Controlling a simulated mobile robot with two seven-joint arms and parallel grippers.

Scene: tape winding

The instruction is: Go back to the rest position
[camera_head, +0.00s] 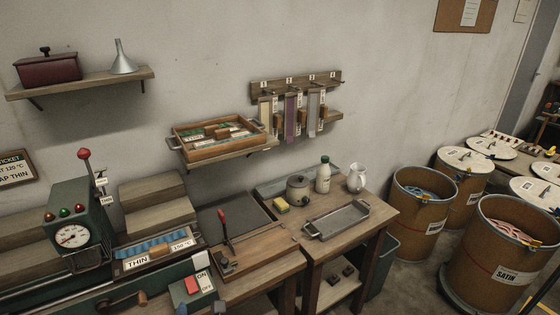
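Neither of my grippers shows in the head view, and no part of my arms is visible. A green machine (75,222) with a gauge, coloured lamps and a red-knobbed lever stands at the left. A panel (158,257) labelled "THIN" and "150 °C" with a blue wavy strip lies beside it. A switch box (195,290) with a red button and an "ON" label sits in front. Several hanging tapes (292,115) in pale, purple and grey hang from a numbered wall rack (272,88).
A wooden tray (215,152) rests on a wall shelf. A side table holds a metal tray (336,219), a pot (298,189), a bottle (323,176), a jug (357,178) and a sponge (282,205). Barrels (500,268) crowd the right. Floor shows between table and barrels.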

